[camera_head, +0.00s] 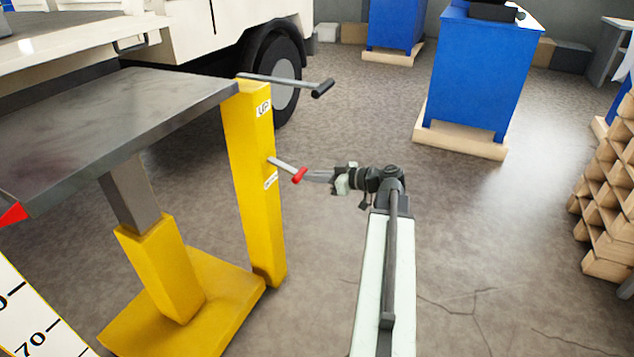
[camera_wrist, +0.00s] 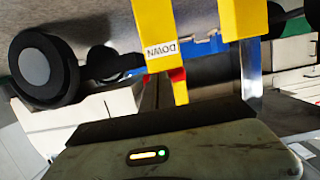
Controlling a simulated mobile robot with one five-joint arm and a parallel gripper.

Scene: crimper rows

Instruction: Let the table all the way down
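The lift table has a dark grey top (camera_head: 110,115) on a yellow base (camera_head: 175,300). Its yellow post (camera_head: 250,180) carries an upper lever with a black handle (camera_head: 322,88) beside an UP label (camera_head: 263,107). Below it is a lower lever with a red knob (camera_head: 299,175); the label beside it is too small to read in the head view. A DOWN label (camera_wrist: 161,50) shows on yellow in the wrist view. My gripper (camera_head: 315,176) is at the red knob, from the right. I cannot tell if it touches or grips it. The fingers are not clear in either view.
A scale (camera_head: 35,315) marked 70 and a red pointer (camera_head: 14,215) are at the lower left. A white truck with a dark wheel (camera_head: 273,75) stands behind the table. Blue cabinets (camera_head: 475,75) and stacked pallets (camera_head: 608,200) are to the right. The floor between is clear.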

